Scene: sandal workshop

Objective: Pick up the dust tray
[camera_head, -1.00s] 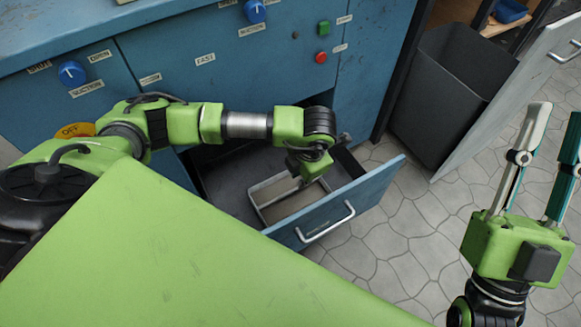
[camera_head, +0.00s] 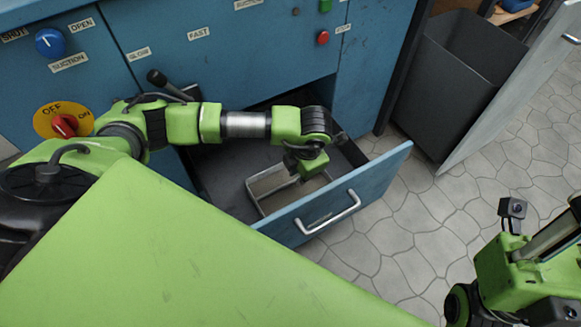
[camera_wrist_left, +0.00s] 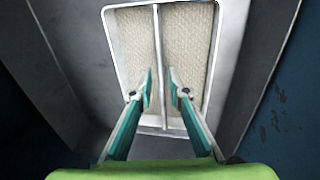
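The dust tray (camera_head: 256,199) is a light metal frame inside the open blue drawer (camera_head: 370,182). In the left wrist view the tray (camera_wrist_left: 158,40) has a central bar dividing two beige, textured compartments. My left gripper (camera_head: 304,168) reaches down into the drawer over the tray; its fingertips are hidden in the head view. In the left wrist view its two fingers (camera_wrist_left: 161,88) stand apart, one on each side of the central bar, with a gap showing. My right gripper (camera_head: 550,238) is at the lower right, its fingers cut off by the picture edge.
The blue cabinet (camera_head: 230,70) behind has knobs, buttons and a red switch (camera_head: 64,126). A dark grey bin (camera_head: 450,80) stands right of the drawer beside a pale open door (camera_head: 510,100). Stone floor (camera_head: 400,240) is clear in front of the drawer.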

